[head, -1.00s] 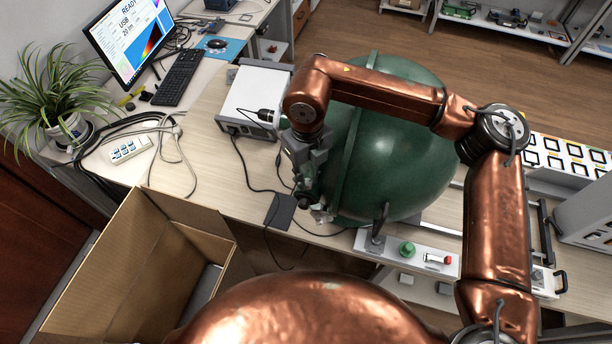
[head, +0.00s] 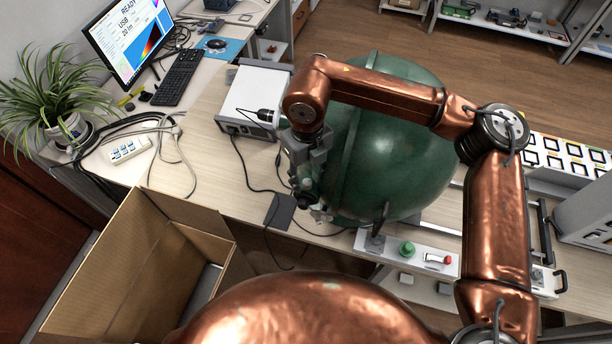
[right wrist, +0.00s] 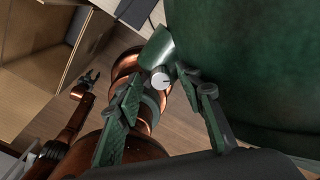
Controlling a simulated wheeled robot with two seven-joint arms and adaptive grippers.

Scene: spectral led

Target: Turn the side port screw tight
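The side port is a short green stub (right wrist: 157,48) on the big green sphere (head: 395,150). The screw (right wrist: 160,80) at its end has a round pale face with a dark mark. In the right wrist view my right gripper (right wrist: 160,82) has its fingers apart, one on each side of the screw, with visible gaps. In the head view my right gripper (head: 318,208) points down at the sphere's near left side, and the screw cannot be made out there. My left gripper (right wrist: 87,84) shows small in the right wrist view, its fingers apart and empty.
A white instrument box (head: 245,98) with cables stands left of the sphere. An open cardboard box (head: 150,245) is at the front left. A panel (head: 425,258) with a green knob and a red-tipped switch lies along the front edge.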

